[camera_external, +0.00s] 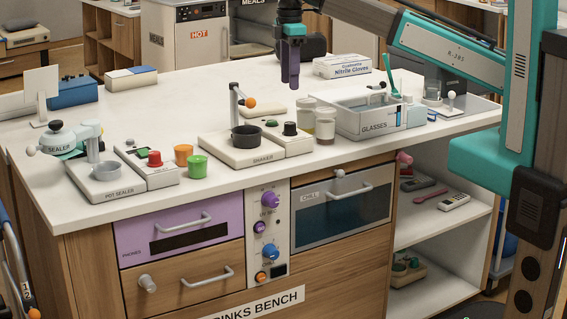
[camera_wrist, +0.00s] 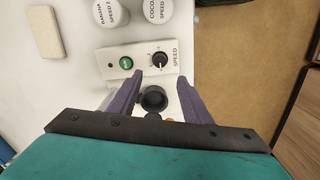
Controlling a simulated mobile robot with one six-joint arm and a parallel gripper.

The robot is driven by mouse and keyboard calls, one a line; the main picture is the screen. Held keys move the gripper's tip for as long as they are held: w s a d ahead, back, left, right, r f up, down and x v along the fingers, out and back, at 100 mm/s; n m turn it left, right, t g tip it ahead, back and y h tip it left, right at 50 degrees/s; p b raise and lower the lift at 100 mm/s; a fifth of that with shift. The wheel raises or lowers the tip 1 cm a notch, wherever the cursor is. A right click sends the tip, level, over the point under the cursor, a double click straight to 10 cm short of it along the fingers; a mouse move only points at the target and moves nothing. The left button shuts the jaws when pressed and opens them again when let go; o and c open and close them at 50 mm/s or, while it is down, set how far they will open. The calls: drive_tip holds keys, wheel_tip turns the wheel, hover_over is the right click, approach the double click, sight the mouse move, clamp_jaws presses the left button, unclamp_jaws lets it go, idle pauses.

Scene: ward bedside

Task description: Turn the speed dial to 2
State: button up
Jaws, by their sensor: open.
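The speed dial (camera_wrist: 159,60) is a black round knob on a pale control box (camera_wrist: 142,75), with the word SPEED beside it in the wrist view. Small marks surround it, but I cannot read its setting. In the external view the dial (camera_external: 290,128) sits on the right part of the shaker (camera_external: 240,155). My gripper (camera_wrist: 159,78) is open and empty, its purple fingers spread apart just below the dial in the wrist picture. In the external view my gripper (camera_external: 290,84) hangs pointing down, well above the bench and apart from the dial.
A green button (camera_wrist: 126,63) is left of the dial. The shaker's dark cup (camera_wrist: 154,99) shows between my fingers. Labelled jars (camera_wrist: 110,12) stand near the box. The glasses tub (camera_external: 365,125) and glove box (camera_external: 342,66) stand to the right.

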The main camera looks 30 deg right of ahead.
sight(290, 123)
drive_tip(key=shift+f+p, duration=1.25)
drive_tip(key=shift+f, duration=4.95)
drive_tip(key=c, duration=1)
